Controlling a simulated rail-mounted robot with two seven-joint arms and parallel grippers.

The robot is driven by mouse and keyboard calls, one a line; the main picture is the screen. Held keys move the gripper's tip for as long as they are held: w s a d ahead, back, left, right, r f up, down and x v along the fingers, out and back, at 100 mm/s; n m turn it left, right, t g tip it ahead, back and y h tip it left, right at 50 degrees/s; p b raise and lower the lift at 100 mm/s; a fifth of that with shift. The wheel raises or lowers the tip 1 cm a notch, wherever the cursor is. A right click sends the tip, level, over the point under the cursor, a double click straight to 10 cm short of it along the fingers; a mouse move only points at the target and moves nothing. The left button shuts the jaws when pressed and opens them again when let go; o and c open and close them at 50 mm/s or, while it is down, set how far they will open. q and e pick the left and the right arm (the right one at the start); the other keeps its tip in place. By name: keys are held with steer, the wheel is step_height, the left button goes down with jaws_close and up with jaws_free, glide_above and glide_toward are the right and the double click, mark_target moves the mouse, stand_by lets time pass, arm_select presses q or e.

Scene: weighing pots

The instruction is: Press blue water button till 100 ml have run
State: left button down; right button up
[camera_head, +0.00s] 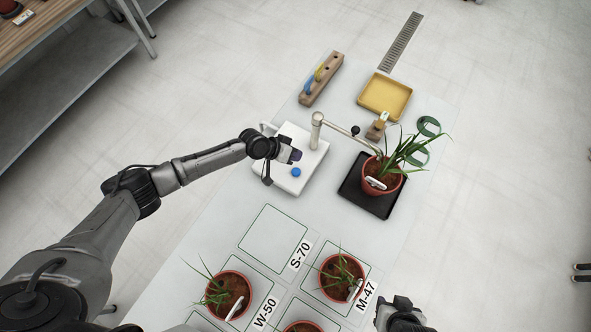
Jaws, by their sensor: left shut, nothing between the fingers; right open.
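The blue water button (296,172) sits on top of a white dispenser box (287,183). My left gripper (297,156) is shut and empty, just beyond the button in the picture and apart from it. A metal spout (345,133) reaches right from a post beside the box. Its end is over a potted plant (381,180) with a white tag, which stands on a black tray (352,190). No readout of the water amount can be made out. My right gripper (402,314) is open at the bottom edge, away from the button.
Potted plants stand on marked squares, near the labels W-50 (264,313) and M-47 (365,296). The square by S-70 (299,255) is empty. A yellow tray (385,96), a wooden tool block (321,79) and green rings (429,126) lie at the far end.

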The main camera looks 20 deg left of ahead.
arm_select(q)
steer(key=shift+f, duration=0.15)
steer(key=b, duration=0.7)
glide_above(295, 170)
step_height(295, 170, down, 7)
steer(key=shift+f, duration=0.2)
steer(key=shift+f+b, duration=0.4)
steer(key=shift+f, duration=0.2)
stand_by(0.9)
steer(key=shift+f, duration=0.1)
stand_by(0.3)
steer(key=shift+f+b, duration=0.35)
steer(key=shift+b, duration=0.1)
